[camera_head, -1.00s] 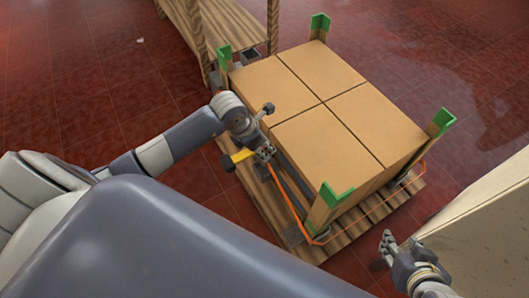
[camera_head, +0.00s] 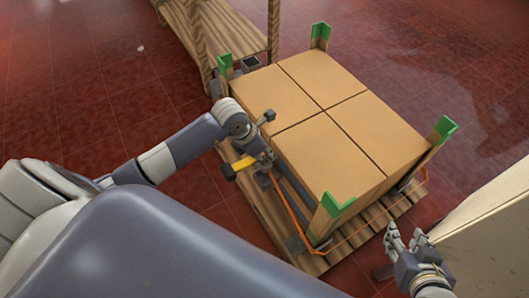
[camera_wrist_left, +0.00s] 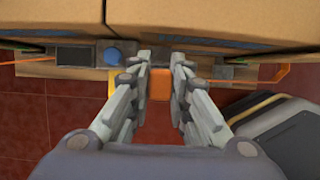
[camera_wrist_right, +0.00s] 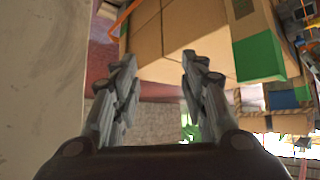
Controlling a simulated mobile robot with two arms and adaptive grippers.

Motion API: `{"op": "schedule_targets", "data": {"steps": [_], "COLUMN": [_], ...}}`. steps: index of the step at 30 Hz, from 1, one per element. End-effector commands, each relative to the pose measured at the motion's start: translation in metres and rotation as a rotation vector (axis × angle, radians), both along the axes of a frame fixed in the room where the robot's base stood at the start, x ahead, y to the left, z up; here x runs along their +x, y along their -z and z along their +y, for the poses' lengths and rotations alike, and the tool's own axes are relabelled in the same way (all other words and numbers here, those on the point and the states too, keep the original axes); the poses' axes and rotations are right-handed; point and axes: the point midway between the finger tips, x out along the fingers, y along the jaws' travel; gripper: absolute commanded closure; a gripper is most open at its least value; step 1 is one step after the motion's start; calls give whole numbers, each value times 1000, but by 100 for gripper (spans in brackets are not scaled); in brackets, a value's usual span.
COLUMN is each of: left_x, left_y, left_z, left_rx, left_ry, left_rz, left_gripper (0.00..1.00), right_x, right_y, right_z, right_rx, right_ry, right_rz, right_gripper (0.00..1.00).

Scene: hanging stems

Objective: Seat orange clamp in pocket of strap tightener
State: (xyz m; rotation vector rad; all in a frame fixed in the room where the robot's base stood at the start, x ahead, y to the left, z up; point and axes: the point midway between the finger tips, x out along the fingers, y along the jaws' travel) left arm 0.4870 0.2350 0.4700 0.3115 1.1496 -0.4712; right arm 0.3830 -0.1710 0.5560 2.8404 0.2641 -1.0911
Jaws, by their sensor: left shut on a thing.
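The orange clamp (camera_wrist_left: 160,84) shows between the fingertips of my left gripper (camera_wrist_left: 160,72) in the left wrist view. The gripper is shut on it, beside the near side of the cartons. The strap tightener (camera_wrist_left: 86,54), a dark block with a blue knob (camera_wrist_left: 113,56), is just left of the fingers. A yellow handle (camera_head: 241,163) shows there in the head view. The pocket is hidden or too small to make out. An orange strap (camera_head: 286,207) runs from this spot around the front corner. My right gripper (camera_head: 408,243) is open and empty; its spread fingers show in the right wrist view (camera_wrist_right: 160,62).
Cardboard boxes (camera_head: 297,123) stand on a wooden pallet (camera_head: 390,213) with green-capped corner posts (camera_head: 338,203). A pale panel (camera_head: 490,235) is close to my right gripper. A wooden table (camera_head: 222,28) stands behind. Red tiled floor is free at the left.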

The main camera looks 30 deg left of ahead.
Motion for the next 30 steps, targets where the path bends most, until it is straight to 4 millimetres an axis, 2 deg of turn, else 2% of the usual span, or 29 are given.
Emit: {"op": "schedule_targets", "data": {"steps": [30], "left_x": [0], "left_y": [19], "left_z": [0], "left_rx": [-1], "left_ry": [-1], "left_rz": [-1], "left_gripper": [100], "right_x": [50], "right_y": [-60], "right_z": [22], "right_rx": [86], "right_ry": [-26], "right_rz": [-369], "right_gripper": [60]}}
